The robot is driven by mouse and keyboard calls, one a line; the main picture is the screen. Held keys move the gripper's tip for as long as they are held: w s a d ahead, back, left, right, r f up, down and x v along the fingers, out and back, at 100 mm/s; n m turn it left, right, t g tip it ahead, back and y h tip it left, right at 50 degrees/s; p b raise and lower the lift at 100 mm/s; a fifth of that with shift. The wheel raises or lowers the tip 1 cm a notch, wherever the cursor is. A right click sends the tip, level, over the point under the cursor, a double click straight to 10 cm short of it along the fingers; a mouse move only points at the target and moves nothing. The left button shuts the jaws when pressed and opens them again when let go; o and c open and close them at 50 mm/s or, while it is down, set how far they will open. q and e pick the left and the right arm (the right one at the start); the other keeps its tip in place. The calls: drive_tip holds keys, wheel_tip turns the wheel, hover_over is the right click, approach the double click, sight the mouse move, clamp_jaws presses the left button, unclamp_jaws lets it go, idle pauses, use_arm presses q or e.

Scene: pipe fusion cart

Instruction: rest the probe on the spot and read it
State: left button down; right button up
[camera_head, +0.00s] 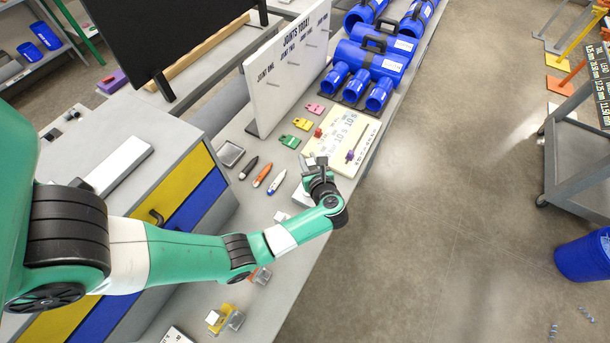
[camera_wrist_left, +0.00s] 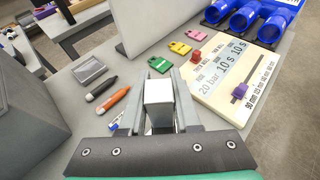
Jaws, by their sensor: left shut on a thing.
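My left gripper (camera_head: 318,163) reaches over the bench from the left. In the left wrist view, its fingers (camera_wrist_left: 160,112) are shut on a pale, box-shaped thing (camera_wrist_left: 158,92) that stands up between them. I cannot tell for sure that this is the probe; its lower end is hidden. The cream panel (camera_head: 340,146) lies just beyond the gripper, with printed times, a red knob (camera_wrist_left: 196,56) and a purple slider (camera_wrist_left: 240,90). No marked spot can be made out. My right gripper is not in view.
Black (camera_head: 248,168), orange (camera_head: 263,174) and white-blue (camera_head: 277,182) markers lie left of the gripper, near a grey tray (camera_head: 230,153). Pink, yellow and green tags lie by the white board (camera_head: 288,70). Blue pipe fittings (camera_head: 378,62) stand at the back. The bench's right edge is close.

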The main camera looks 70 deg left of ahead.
use_arm(q)
drive_tip(key=shift+f, duration=0.25)
drive_tip(key=c, duration=0.5)
unclamp_jaws()
drive_tip(key=shift+r, duration=0.1)
drive_tip(key=shift+c, duration=0.2)
drive_tip(key=shift+d, duration=0.1)
drive_tip(key=v, duration=1.1)
drive_tip(key=shift+d+r, duration=0.2)
drive_tip(key=shift+s, duration=0.1)
